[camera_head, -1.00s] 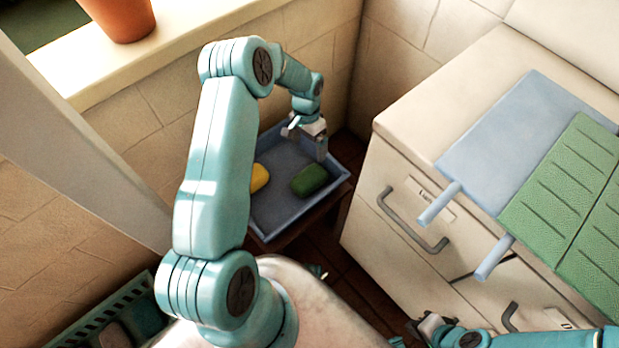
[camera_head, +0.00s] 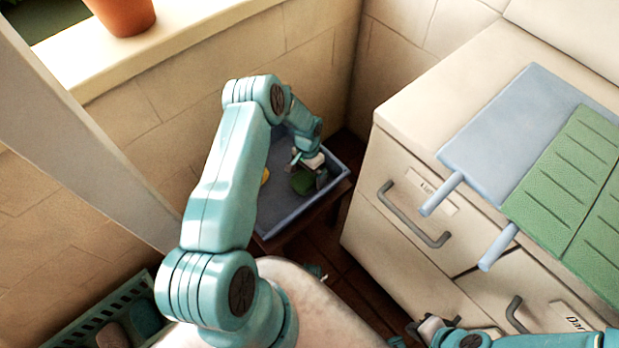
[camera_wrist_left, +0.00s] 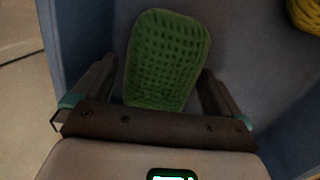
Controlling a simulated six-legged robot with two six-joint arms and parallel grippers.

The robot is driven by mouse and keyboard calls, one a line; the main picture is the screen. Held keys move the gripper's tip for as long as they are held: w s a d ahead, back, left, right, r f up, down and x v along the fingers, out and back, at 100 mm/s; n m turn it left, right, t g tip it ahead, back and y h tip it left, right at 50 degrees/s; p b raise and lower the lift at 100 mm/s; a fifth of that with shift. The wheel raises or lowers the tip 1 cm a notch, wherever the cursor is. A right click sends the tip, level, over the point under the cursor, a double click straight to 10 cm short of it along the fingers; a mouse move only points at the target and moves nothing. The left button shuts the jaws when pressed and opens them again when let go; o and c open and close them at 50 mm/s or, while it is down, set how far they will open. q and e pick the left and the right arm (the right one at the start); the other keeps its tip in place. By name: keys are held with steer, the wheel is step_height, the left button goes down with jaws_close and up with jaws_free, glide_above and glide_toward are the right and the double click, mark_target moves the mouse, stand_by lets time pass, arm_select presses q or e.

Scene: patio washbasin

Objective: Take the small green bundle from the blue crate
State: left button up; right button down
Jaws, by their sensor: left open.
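The small green bundle (camera_head: 302,184) lies in the blue crate (camera_head: 283,222) in the head view, partly hidden by my left gripper (camera_head: 308,178). In the left wrist view the green bundle (camera_wrist_left: 167,58) has a bumpy woven surface and lies between the two fingers of the left gripper (camera_wrist_left: 165,85). The fingers are open, one on each side, with a gap at each. My right gripper (camera_head: 432,329) is at the bottom of the head view, away from the crate; its jaw state is unclear.
A yellow bundle (camera_head: 265,176) lies in the crate left of the green one; it also shows in the wrist view (camera_wrist_left: 306,14). A drawer cabinet (camera_head: 400,150) stands right of the crate, with blue and green boards on top. A green basket (camera_head: 95,318) is at lower left.

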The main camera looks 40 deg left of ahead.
arm_select(q)
steer(key=c, duration=1)
steer(key=shift+r, duration=0.1)
